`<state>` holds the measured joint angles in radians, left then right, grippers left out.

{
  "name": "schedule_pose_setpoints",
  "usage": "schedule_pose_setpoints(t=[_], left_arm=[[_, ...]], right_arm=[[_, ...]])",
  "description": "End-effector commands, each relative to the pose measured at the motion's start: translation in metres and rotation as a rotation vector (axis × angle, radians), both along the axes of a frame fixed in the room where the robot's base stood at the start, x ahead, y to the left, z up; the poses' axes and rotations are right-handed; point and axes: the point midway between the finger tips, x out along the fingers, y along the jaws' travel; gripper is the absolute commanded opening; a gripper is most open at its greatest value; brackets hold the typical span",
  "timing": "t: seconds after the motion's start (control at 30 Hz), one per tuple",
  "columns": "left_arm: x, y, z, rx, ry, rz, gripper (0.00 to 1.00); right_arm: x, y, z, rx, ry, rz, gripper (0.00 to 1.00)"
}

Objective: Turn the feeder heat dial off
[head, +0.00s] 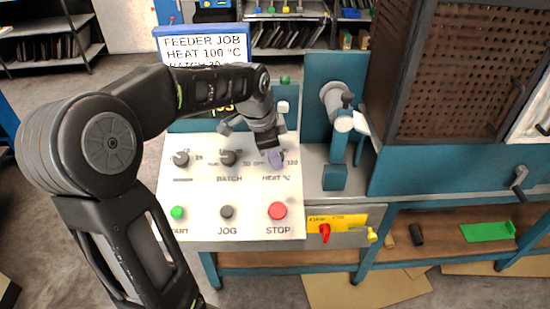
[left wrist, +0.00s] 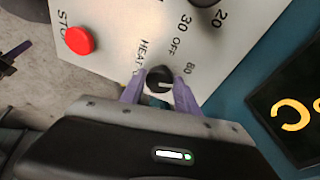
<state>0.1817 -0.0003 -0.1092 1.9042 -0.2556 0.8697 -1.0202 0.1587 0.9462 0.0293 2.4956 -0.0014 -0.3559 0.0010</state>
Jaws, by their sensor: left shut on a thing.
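The heat dial (left wrist: 159,77) is a small black knob on the white panel (left wrist: 125,35). In the left wrist view its white mark points to the right, below the 80 and away from the word OFF. In the head view the dial is mostly hidden by my left gripper (head: 275,157), above the HEAT °C label. My left gripper has purple fingers, which stand on both sides of the dial and are shut on it.
The panel also has a batch dial (head: 229,157), a red STOP button (head: 278,210), a black JOG button (head: 227,212) and a green button (head: 177,212). A sign (head: 203,45) behind reads FEEDER JOB, HEAT 100 °C. A teal machine stands at the right.

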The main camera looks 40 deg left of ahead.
Motion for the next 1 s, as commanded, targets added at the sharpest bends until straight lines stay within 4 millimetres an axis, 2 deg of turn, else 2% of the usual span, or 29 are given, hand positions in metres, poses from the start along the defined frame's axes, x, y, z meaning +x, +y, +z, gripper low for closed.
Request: schedule_pose_setpoints(t=[0.03, 1.0], left_arm=[[-0.001, -0.001, -0.004, -0.011, -0.007, 0.040, 0.00], [-0.004, -0.003, -0.007, -0.236, -0.178, 0.910, 0.00]], right_arm=[[0.000, 0.000, -0.008, 0.000, 0.000, 0.000, 0.00], [0.001, -0.001, -0.079, -0.002, -0.003, 0.001, 0.00]])
